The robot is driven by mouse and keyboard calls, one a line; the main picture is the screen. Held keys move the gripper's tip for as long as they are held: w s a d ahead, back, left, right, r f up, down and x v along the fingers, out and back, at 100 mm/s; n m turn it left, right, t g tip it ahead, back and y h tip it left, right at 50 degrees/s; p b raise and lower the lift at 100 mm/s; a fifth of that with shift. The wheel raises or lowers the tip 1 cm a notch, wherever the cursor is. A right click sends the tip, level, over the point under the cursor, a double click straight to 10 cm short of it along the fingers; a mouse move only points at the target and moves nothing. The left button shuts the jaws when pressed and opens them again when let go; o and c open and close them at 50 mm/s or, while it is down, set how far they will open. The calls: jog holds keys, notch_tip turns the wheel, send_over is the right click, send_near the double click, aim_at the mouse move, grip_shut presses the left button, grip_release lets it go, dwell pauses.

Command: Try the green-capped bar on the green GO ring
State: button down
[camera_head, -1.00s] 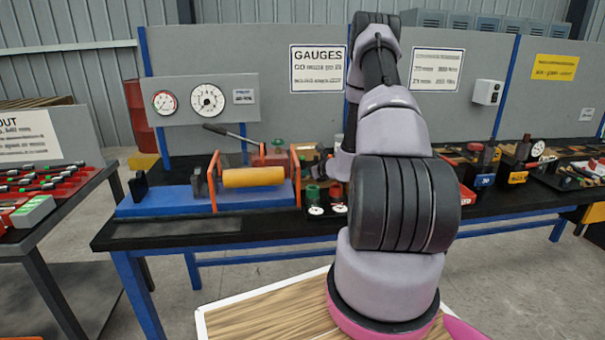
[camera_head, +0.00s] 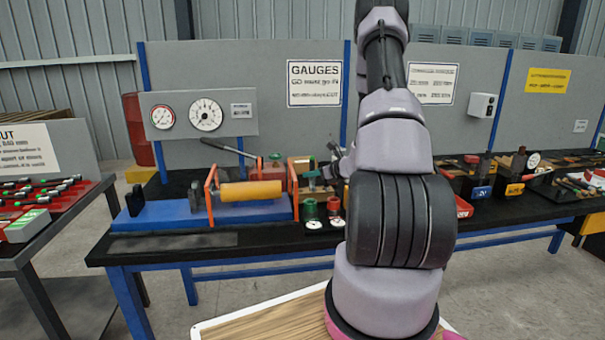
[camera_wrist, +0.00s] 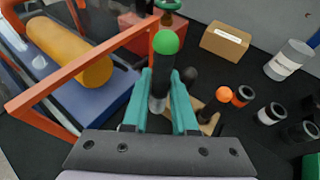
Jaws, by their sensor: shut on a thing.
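The green-capped bar (camera_wrist: 166,45) is a dark bar with a bright green rounded cap. It stands up between the teal fingers of my gripper (camera_wrist: 160,98) in the wrist view, and they are shut on it. In the head view my gripper (camera_head: 313,174) is small, above the back of the bench and partly hidden by my arm. The green ring (camera_head: 310,208) stands at the bench front with a white round label, below the gripper and apart from it. A red ring (camera_head: 333,206) stands next to it.
A blue fixture with an orange frame and yellow roller (camera_head: 250,191) is left of the rings. An orange-capped bar (camera_wrist: 224,96) stands near a wooden block, right of my gripper. A cardboard box (camera_wrist: 224,41), dark cylinders (camera_wrist: 270,113) and a grey can (camera_wrist: 288,60) are further right.

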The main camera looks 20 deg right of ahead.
aim_at(311, 183)
jog(key=s+d, duration=0.4)
jog(key=s, duration=0.8)
jog(key=s+d, duration=0.4)
jog(key=s, duration=0.8)
jog(key=w+a+r+n+g+y, duration=0.1)
jog(key=w+a+r+n+y, duration=0.2)
jog(key=w+a, duration=0.3)
jog(key=w+a+r+n+g+y, duration=0.2)
jog(key=w+a, duration=0.4)
jog(key=w, duration=0.4)
jog(key=shift+w+a+r+n+g+y, duration=0.15)
jog(key=shift+w+r+n+g+y, duration=0.15)
jog(key=shift+w+r+n+y, duration=0.15)
jog(key=shift+f, duration=2.95)
jog(key=shift+f, duration=0.4)
